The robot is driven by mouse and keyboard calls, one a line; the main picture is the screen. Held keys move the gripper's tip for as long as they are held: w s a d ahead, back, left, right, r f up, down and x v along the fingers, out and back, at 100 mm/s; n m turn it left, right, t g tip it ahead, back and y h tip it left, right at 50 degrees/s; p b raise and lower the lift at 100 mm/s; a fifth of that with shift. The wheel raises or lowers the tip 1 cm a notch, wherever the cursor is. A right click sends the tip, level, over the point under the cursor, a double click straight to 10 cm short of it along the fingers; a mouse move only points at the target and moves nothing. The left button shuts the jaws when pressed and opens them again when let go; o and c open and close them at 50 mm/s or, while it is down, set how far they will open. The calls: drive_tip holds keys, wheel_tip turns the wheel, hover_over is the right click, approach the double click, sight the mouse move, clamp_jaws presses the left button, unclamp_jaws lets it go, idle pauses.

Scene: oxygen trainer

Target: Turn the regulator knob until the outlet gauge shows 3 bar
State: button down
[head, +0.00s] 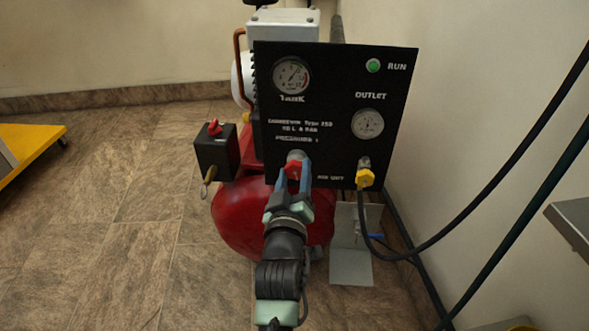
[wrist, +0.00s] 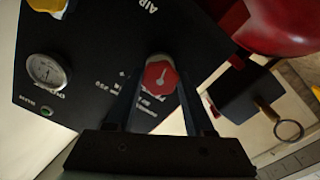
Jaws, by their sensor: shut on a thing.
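The red regulator knob (head: 291,167) is low on the black panel (head: 335,150). In the wrist view the knob (wrist: 160,76) is a red cap with a white pointer mark, between my two blue-grey fingers. My gripper (head: 293,175) is shut on the knob; its fingers hide the knob's sides. The outlet gauge (head: 368,124) is at the panel's right, under the word OUTLET. It also shows in the wrist view (wrist: 48,70), rotated. Its needle is too small to read surely in either view.
A tank gauge (head: 291,75) and a green RUN lamp (head: 373,65) are on the panel. A black box with a red switch (head: 215,128) stands left, a ring (head: 208,175) below it. A yellow fitting (head: 364,178) with a black hose is right. Open floor lies left.

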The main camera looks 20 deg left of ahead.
idle(0.4)
drive_tip(key=shift+c, duration=1.4)
unclamp_jaws()
drive_tip(key=shift+s, duration=0.1)
drive_tip(key=p+v, duration=0.4)
drive_tip(key=v, duration=0.8)
drive_tip(key=shift+s, duration=0.4)
drive_tip(key=shift+d, duration=0.15)
drive_tip(key=w+d+r+m+t+h+p, duration=0.1)
drive_tip(key=w+d+r+m, duration=0.1)
drive_tip(key=r, duration=0.7)
drive_tip(key=w+d+r+m+t+p, duration=0.1)
drive_tip(key=w+d+r+t, duration=0.1)
drive_tip(key=r, duration=0.7)
drive_tip(key=s+d+r+m+t+h+p, duration=0.15)
drive_tip(key=s+d+r, duration=0.25)
drive_tip(key=r, duration=0.8)
drive_tip(key=s+d+r+m+t+h+p, duration=0.1)
drive_tip(key=s+d+r+m+t, duration=0.2)
drive_tip(key=r, duration=0.9)
drive_tip(key=s+d+r+m+t+h+p, duration=0.2)
drive_tip(key=s+d+r, duration=0.2)
drive_tip(key=r, duration=0.9)
wheel_tip(320, 180, up, 38)
drive_tip(key=p, duration=3.7)
drive_tip(key=shift+s+p, duration=0.3)
drive_tip(key=shift+p, duration=0.05)
